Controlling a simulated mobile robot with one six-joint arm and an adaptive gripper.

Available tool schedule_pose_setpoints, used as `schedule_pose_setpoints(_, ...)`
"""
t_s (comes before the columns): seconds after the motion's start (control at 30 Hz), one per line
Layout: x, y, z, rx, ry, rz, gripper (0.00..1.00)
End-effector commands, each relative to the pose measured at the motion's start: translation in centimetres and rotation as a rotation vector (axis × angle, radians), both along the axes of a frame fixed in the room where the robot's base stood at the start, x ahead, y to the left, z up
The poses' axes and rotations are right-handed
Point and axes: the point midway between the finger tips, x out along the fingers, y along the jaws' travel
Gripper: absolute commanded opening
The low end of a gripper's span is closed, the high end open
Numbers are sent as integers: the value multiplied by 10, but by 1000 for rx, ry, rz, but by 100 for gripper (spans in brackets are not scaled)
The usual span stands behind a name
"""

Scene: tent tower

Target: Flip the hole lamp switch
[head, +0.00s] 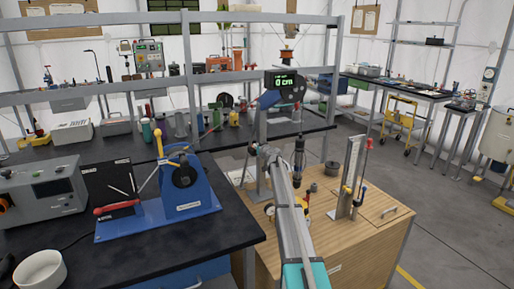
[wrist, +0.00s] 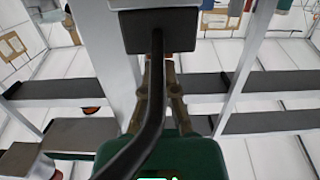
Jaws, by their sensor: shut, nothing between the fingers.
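I cannot pick out the hole lamp switch for certain in either view. A dark box (wrist: 157,32) is at the rod's upper end. I cannot tell whether the fingers touch it.
A wooden cabinet (head: 345,250) bears a scale stand (head: 350,178). A display reading 0 cm (head: 285,86) is above it. A black bench (head: 190,250) at left carries a blue machine (head: 185,195), a grey power unit (head: 40,195) and a white bowl (head: 40,270). Floor at right (head: 455,215) is clear.

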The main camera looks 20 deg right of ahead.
Motion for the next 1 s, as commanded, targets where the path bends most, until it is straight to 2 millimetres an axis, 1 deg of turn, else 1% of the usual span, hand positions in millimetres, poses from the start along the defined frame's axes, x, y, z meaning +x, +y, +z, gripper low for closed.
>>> schedule_pose_setpoints(0.03,0,0,5,0,0,0,0)
schedule_pose_setpoints(0.2,1,1,18,0,0,1,0)
schedule_pose_setpoints(0.5,2,1,36,0,0,1,0)
schedule_pose_setpoints(0.53,-1,1,35,0,0,1,0)
schedule_pose_setpoints(0.6,-14,1,27,0,0,0,0)
schedule_pose_setpoints(1.0,-72,0,11,0,0,1,0)
